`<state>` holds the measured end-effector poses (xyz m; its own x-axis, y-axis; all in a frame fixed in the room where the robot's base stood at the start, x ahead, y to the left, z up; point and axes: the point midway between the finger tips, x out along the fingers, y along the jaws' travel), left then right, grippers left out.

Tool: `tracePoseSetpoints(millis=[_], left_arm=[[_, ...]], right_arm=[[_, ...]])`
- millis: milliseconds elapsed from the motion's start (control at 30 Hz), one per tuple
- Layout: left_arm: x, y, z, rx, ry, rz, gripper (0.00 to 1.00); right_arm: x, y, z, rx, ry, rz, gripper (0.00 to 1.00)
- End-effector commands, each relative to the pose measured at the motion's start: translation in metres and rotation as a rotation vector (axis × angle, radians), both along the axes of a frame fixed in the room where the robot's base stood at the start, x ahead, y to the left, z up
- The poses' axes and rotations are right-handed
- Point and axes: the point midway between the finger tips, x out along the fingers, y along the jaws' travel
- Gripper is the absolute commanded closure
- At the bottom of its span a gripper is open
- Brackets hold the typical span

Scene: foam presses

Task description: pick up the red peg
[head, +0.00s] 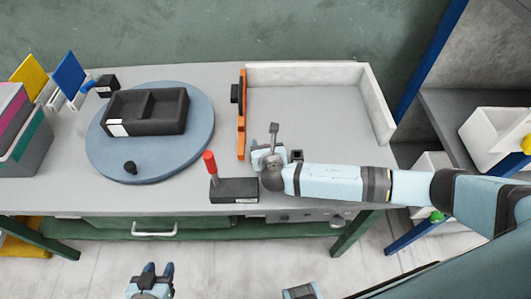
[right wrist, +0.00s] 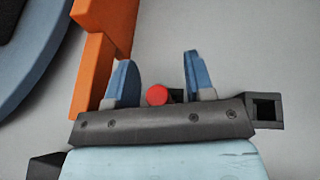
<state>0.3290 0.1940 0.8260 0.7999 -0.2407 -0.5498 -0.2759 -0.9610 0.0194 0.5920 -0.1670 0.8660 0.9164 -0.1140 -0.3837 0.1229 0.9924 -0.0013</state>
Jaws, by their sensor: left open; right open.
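In the right wrist view a round red end, seemingly the red peg (right wrist: 157,95), shows between the two blue fingers of my right gripper (right wrist: 161,80), closer to the left finger. The fingers are apart; I cannot tell how far below them the red end lies. In the head view my right gripper (head: 266,155) is over the table's front part and hides what is beneath it. A red-topped post (head: 209,163) stands on a dark block (head: 234,190) left of it; I cannot tell whether this is the same red thing. My left gripper (head: 151,276) is open and empty, low in front of the table.
An orange bar (head: 242,130) stands just left of my right gripper. A dark square socket (head: 296,155) is close on its right. A blue round plate (head: 150,165) carries a black two-part tray (head: 117,128). A pale low wall (head: 305,73) bounds clear table at the back.

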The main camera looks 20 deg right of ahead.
Motion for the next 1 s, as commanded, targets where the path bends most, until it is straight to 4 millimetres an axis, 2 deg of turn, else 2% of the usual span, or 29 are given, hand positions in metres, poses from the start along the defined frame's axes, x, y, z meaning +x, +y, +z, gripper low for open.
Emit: tracePoseSetpoints(millis=[167,267,400,767,867,1000], left_arm=[[0.000,0.000,-0.001,0.001,0.003,0.000,0.57],[-0.001,0.000,-0.002,0.001,0.003,0.000,0.57],[0.000,0.000,-0.001,0.001,0.003,0.000,0.57],[0.000,0.000,0.000,0.000,0.000,0.000,0.57],[0.000,0.000,0.001,-0.001,-0.001,-0.001,0.57],[0.000,0.000,0.003,-0.001,-0.001,-0.001,0.57]], right_arm=[[0.000,0.000,0.000,0.000,0.000,0.000,0.51],[0.000,0.000,0.000,0.000,0.000,0.000,0.70],[0.000,0.000,0.000,0.000,0.000,0.000,1.00],[0.000,0.000,0.003,0.001,0.000,0.000,1.00],[0.000,0.000,0.009,0.001,0.000,0.000,1.00],[0.000,0.001,0.027,0.002,-0.001,0.001,1.00]])
